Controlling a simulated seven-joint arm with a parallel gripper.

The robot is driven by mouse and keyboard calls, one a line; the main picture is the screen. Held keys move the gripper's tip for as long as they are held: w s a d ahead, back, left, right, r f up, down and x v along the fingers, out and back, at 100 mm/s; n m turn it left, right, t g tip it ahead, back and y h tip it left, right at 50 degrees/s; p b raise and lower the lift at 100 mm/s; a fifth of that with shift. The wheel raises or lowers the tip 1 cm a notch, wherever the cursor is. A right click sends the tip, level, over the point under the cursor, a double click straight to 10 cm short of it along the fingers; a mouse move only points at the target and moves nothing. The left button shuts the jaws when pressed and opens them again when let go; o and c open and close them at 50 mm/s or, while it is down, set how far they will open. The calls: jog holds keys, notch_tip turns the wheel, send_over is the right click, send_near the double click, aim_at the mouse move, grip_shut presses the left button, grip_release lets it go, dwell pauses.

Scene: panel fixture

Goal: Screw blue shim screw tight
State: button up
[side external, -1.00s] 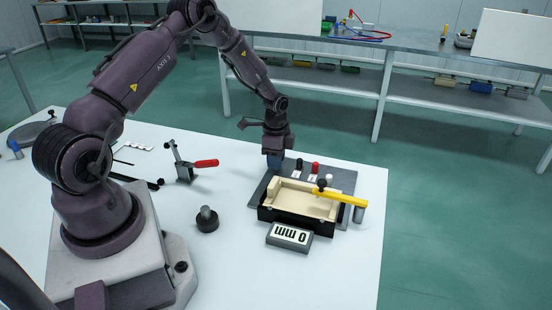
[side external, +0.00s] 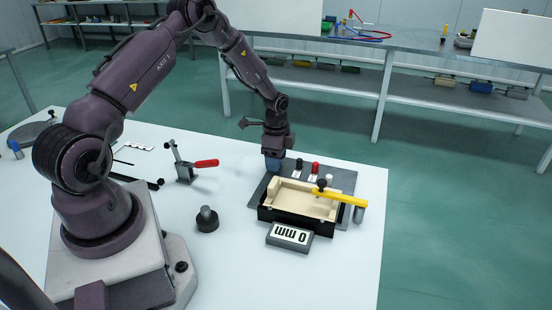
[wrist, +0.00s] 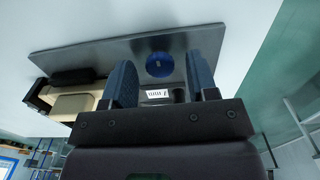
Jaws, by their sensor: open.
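The blue shim screw (wrist: 160,64) shows its round top in the wrist view, between and beyond my two finger pads. My gripper (wrist: 161,76) is open, with one blue finger to each side of the screw and space visible on both sides. In the side view my gripper (side external: 274,165) points down at the back left corner of the grey fixture plate (side external: 344,181). The blue screw cannot be told apart from the blue fingers there. A "1 mm" label (wrist: 157,94) lies near the screw in the wrist view.
A black screw (side external: 299,164), a red screw (side external: 315,168) and a white one stand along the plate's back. A cream panel in a black frame (side external: 290,217) sits in front, with a yellow lever (side external: 345,198) and a "0 mm" display (side external: 290,235). A red-handled clamp (side external: 205,163) stands left.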

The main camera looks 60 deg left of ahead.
notch_tip(320, 180, up, 13)
dwell(0.4)
jog(key=s+d+r+n+t, duration=0.5)
jog(key=s+d+r+n, duration=0.3)
jog(key=s+d+r, duration=1.2)
jog(key=shift+s+d+n+t, duration=0.3)
jog(key=shift+s+d, duration=0.05)
jog(key=shift+s, duration=0.25)
